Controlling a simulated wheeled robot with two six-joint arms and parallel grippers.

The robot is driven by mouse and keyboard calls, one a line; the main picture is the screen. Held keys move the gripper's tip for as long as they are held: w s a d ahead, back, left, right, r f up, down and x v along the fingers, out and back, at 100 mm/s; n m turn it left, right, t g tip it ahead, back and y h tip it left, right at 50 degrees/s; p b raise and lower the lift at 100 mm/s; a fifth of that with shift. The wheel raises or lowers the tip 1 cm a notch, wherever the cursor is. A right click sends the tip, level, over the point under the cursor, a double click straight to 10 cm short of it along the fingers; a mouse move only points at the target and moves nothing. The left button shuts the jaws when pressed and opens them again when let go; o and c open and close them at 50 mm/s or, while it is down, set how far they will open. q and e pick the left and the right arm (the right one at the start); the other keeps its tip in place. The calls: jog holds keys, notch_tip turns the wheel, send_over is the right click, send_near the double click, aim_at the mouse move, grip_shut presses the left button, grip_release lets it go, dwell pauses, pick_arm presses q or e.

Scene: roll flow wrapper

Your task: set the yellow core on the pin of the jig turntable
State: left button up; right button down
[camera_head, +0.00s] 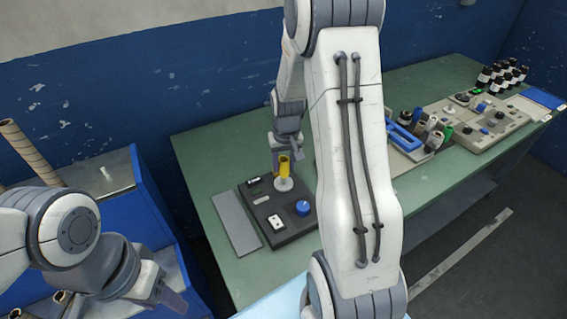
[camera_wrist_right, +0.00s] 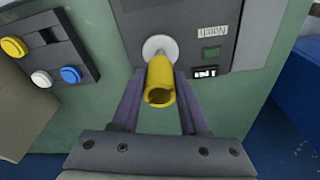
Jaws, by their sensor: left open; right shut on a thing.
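The yellow core (camera_head: 284,168) is upright between the fingers of my right gripper (camera_head: 285,158), which is shut on it. It also shows in the right wrist view (camera_wrist_right: 159,75), with its open hollow end towards the camera. The white round turntable (camera_head: 284,185) of the jig is directly at the core's lower end, and it also shows in the right wrist view (camera_wrist_right: 160,46). The pin is hidden behind the core. I cannot tell whether the core touches the turntable. My left gripper (camera_head: 172,298) is open and empty at the lower left, away from the table.
Bottles and control boxes stand on the right of the green table (camera_head: 200,165). A blue rack (camera_head: 125,205) stands at left.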

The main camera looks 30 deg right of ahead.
aim_at(284, 173)
jog(key=shift+f, duration=0.35)
dwell(0.3)
jog(key=shift+f+b, duration=0.35)
jog(key=shift+f, duration=0.1)
jog(key=shift+f, duration=0.15)
dwell(0.3)
jog(key=shift+f+b, duration=0.7)
jog(key=shift+f, duration=0.15)
jog(key=shift+f, duration=0.15)
dwell(0.5)
grip_release()
